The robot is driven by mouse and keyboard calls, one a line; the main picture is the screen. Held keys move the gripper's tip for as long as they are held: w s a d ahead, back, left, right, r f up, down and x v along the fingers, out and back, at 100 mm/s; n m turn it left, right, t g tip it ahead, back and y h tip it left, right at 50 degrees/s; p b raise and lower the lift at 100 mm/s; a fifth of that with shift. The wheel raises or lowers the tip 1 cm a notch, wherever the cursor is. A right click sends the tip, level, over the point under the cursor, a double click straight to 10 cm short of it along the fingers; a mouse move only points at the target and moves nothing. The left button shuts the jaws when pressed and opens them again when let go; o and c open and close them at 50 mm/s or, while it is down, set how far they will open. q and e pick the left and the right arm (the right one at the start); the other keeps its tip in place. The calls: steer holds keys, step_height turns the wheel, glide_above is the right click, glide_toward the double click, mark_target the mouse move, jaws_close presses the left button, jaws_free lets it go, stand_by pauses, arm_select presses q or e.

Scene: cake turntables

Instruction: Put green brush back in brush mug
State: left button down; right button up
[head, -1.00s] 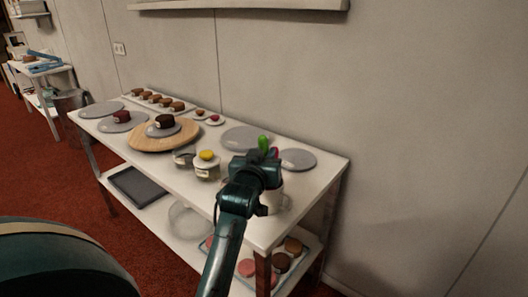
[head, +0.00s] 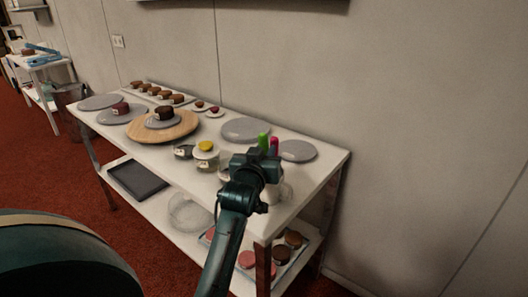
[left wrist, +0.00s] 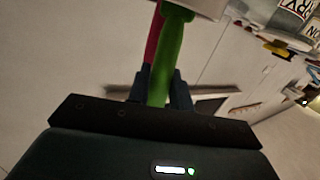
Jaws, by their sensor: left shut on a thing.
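The green brush (head: 263,140) stands up above my left gripper (head: 262,166) in the head view. In the left wrist view, the green brush (left wrist: 168,60) runs between the fingers of my left gripper (left wrist: 161,88), which is shut on it. A pink-red brush (head: 274,146) stands close beside it; it also shows in the left wrist view (left wrist: 152,45). The white brush mug (head: 274,192) is partly hidden behind my gripper. Its edge shows at the top of the left wrist view (left wrist: 205,7), by the green brush's far end. Whether that end is inside the mug, I cannot tell. My right gripper is not in view.
The white table (head: 310,180) carries grey discs (head: 246,130), a wooden turntable (head: 190,128) with a dark cake, and jars (head: 206,158) left of my gripper. A lower shelf holds a tray with round cakes. The wall stands close behind.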

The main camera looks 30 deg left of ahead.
arm_select(q)
steer(key=shift+f+b, duration=0.5)
steer(key=shift+f, duration=0.55)
steer(key=c, duration=1.2)
jaws_free()
steer(key=shift+o, duration=0.2)
